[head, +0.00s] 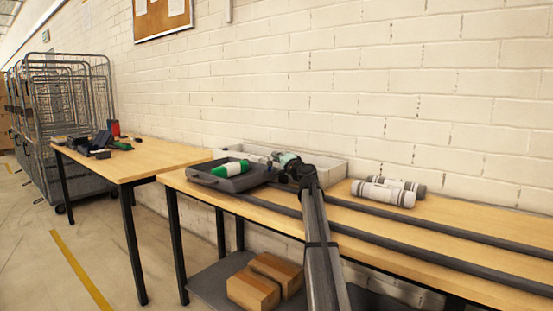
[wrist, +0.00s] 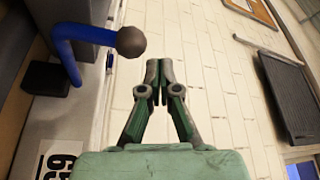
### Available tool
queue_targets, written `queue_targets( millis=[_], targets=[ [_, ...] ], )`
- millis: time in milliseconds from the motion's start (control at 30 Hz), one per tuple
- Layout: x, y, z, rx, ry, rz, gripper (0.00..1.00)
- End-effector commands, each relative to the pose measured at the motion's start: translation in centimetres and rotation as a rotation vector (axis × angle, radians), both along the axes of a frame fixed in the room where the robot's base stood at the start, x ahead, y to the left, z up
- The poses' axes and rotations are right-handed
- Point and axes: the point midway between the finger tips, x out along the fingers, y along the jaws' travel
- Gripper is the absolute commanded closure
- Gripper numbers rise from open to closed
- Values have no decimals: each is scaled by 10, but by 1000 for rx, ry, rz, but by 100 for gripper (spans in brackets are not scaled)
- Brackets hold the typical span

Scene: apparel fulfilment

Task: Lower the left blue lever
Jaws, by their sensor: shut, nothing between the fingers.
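A bent blue lever (wrist: 72,42) with a dark round knob (wrist: 131,42) shows at the upper left of the wrist view. It stands out from a pale panel beside a dark base. My gripper (wrist: 158,68) is shut and empty, in front of the white wall. Its fingertips are to the right of and below the knob in that picture, apart from it. In the head view my gripper (head: 289,160) is at the far side of the bench, near a pale box (head: 335,168). I cannot make out the lever there, and only one lever shows clearly.
A dark grey tray (head: 207,179) holding a green-and-white bottle (head: 231,169) is left of my arm. Wrapped rolls (head: 383,193) lie on the bench to the right. Dark rails (head: 440,269) run along the bench.

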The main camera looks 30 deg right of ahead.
Motion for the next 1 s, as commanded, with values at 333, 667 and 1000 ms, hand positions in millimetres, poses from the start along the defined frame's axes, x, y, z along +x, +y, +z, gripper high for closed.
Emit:
queue_targets(
  millis=[333,667,1000],
  targets=[
    [-22,-13,21,1,1,2,100],
    [-76,-28,-2,1,1,2,100],
    [-85,-31,-7,0,0,5,100]
  ],
)
